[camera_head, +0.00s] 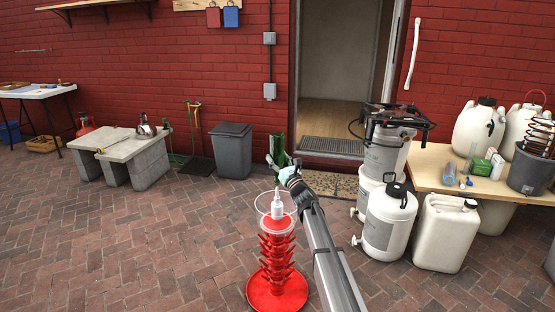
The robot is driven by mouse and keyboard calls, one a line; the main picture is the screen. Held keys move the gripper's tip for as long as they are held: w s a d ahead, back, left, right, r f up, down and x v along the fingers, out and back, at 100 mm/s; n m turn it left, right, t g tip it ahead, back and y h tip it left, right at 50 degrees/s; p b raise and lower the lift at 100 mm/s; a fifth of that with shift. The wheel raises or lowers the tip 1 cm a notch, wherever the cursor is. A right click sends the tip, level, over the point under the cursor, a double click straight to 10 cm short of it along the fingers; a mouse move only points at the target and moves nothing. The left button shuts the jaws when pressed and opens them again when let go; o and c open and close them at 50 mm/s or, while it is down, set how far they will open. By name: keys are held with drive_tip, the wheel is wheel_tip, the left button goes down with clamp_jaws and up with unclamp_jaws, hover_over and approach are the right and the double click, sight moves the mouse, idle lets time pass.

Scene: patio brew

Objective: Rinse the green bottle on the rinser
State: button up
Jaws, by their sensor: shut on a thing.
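The green bottle (276,147) is in my gripper (279,170), which is shut on it. The bottle's upper part shows above the fingers; its lower part is largely hidden by the gripper, so I cannot tell which end is up. The rinser (277,207) has a white nozzle in a clear bowl and sits on top of a red bottle tree (277,262). In the picture, the bottle and gripper are just above the rinser, apart from its nozzle. My arm reaches in from the lower right, beside the tree.
A wooden table (433,172) at the right holds jugs, a pot and small items. White containers (445,233) and a keg (386,222) stand before it. A grey bin (232,152) and a stone bench (119,149) stand at the left. The brick floor left of the tree is clear.

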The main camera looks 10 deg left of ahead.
drive_tip(key=shift+f+b, duration=2.5)
drive_tip(key=shift+f, duration=0.9)
